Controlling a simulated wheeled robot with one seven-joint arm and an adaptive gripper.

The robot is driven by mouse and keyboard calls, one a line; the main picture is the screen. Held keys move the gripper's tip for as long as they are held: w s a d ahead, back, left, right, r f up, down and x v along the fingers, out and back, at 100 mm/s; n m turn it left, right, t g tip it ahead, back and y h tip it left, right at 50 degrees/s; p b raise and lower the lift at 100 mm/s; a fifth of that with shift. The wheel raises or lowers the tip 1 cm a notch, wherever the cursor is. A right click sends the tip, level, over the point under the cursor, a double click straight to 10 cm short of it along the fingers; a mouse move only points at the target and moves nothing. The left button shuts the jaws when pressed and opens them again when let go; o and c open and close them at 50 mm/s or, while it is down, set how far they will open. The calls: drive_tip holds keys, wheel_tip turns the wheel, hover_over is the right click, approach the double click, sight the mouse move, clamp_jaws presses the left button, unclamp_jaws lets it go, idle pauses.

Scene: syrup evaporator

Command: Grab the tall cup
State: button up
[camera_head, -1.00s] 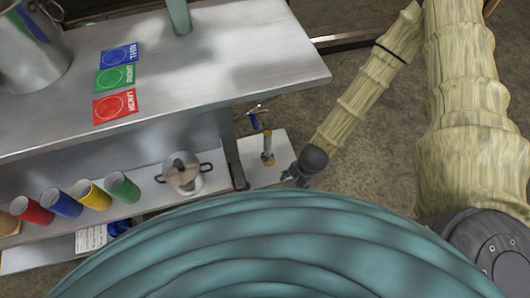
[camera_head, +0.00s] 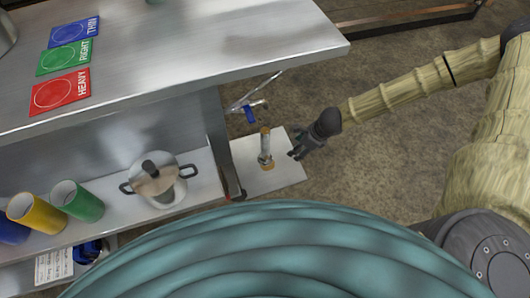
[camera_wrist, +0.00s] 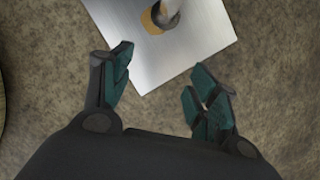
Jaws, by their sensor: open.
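A tall, slim metal cup (camera_head: 265,144) with a golden base stands upright on a small pale metal plate (camera_head: 285,178), beside the end of the steel bench. In the wrist view the lower part of the cup (camera_wrist: 166,14) shows at the top edge, and its upper part is out of frame. My gripper (camera_head: 297,152) is just right of the cup, apart from it. In the wrist view my gripper (camera_wrist: 160,82) is open and empty, with its teal-padded fingers spread and the plate's corner between and beyond them.
A steel bench (camera_head: 200,60) with blue, green and red cards fills the left. On its lower shelf are a lidded pot (camera_head: 160,182), a green cup (camera_head: 78,200) and a yellow cup (camera_head: 37,213). A blue-handled valve (camera_head: 250,112) is behind the tall cup. Right of the plate is open floor.

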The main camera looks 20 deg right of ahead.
sight(265, 140)
drive_tip(key=w+a+f+b, duration=0.1)
drive_tip(key=w+a+b, duration=0.1)
drive_tip(key=w+a, duration=0.1)
drive_tip(key=w+a+f+b, duration=0.2)
drive_tip(key=w+a, duration=0.1)
drive_tip(key=w+a+f+b, duration=0.1)
drive_tip(key=w+a+b, duration=0.1)
drive_tip(key=w+a, duration=0.1)
drive_tip(key=shift+w+a+f+b, duration=0.2)
drive_tip(key=shift+a+f+b, duration=0.15)
drive_tip(key=shift+a, duration=0.25)
drive_tip(key=shift+r, duration=0.1)
clamp_jaws()
